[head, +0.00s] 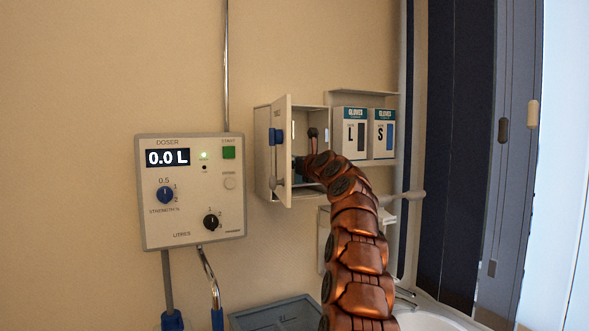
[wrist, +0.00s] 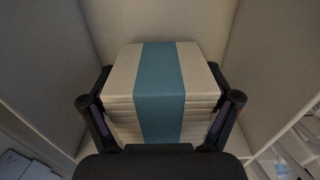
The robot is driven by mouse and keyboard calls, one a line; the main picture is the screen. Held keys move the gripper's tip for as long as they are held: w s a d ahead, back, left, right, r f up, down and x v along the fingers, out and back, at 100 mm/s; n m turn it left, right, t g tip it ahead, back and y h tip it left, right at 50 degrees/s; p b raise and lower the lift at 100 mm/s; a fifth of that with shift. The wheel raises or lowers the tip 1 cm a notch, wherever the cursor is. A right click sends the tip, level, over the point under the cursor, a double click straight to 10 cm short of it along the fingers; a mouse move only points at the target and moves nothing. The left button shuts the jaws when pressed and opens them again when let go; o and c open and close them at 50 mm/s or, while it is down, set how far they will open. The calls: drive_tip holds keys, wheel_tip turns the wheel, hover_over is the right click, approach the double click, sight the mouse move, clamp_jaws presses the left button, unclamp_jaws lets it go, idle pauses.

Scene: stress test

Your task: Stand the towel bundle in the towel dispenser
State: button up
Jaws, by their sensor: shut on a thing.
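The towel dispenser (head: 262,125) is a pale box on the wall in the head view, with its door (head: 284,170) swung open toward me. My copper arm reaches into its opening. My gripper (wrist: 160,112) is shut on the towel bundle (wrist: 205,62), a stack of folded off-white towels with a wide teal band. One dark finger presses each side of the stack. In the wrist view, pale walls surround the bundle on the left, back and right. The head view hides most of the gripper and bundle behind the door and arm. I cannot tell whether the bundle touches the dispenser's floor.
Two glove boxes, L (head: 350,131) and S (head: 381,133), stand on a shelf just right of the dispenser. A doser panel (head: 193,222) hangs to the left. A grey bin (head: 283,315) and a white basin (head: 428,319) are below.

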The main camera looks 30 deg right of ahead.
idle(0.3)
drive_tip(key=o, duration=1)
drive_tip(key=shift+s, duration=0.1)
drive_tip(key=shift+r, duration=0.1)
